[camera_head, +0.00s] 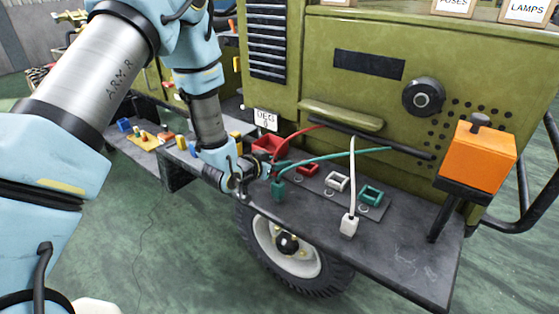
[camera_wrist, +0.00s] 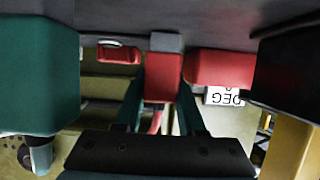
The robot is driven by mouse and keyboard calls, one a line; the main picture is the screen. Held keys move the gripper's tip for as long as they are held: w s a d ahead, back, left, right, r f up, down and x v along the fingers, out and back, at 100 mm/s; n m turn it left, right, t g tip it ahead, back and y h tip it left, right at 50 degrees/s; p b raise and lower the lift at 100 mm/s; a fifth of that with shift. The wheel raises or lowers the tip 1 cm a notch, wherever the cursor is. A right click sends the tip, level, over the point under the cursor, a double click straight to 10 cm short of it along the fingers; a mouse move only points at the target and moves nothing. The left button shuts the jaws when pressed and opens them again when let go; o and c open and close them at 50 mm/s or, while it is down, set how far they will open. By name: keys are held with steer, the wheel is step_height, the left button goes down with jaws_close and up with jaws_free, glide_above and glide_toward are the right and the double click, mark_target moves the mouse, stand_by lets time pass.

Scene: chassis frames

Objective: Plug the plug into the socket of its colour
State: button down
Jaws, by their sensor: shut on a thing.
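My gripper (camera_head: 245,176) is at the left end of the dark shelf, shut on the red plug (camera_wrist: 162,86), which sits between both fingers in the wrist view. In the head view my gripper mostly hides this plug. I cannot tell whether its grey end touches the shelf. The red socket (camera_head: 307,169) is right of my gripper, apart from it, and also shows in the wrist view (camera_wrist: 118,54). The white socket (camera_head: 337,181) and green socket (camera_head: 371,194) follow to the right. The green plug (camera_head: 279,190) stands close beside my gripper; the white plug (camera_head: 348,226) is near the front edge.
A red box (camera_head: 268,144) stands behind my gripper below the number plate (camera_head: 265,120). Red, green and white cables arch over the shelf (camera_head: 400,250) from the vehicle's front. An orange box (camera_head: 478,158) stands at the right. The shelf's right front part is clear.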

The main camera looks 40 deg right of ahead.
steer(key=shift+f, duration=0.1)
steer(key=c, duration=0.5)
jaws_free()
steer(key=shift+r, duration=0.2)
steer(key=b+v, duration=0.3)
steer(key=v, duration=0.9)
steer(key=shift+f+b, duration=0.15)
steer(key=shift+b, duration=0.2)
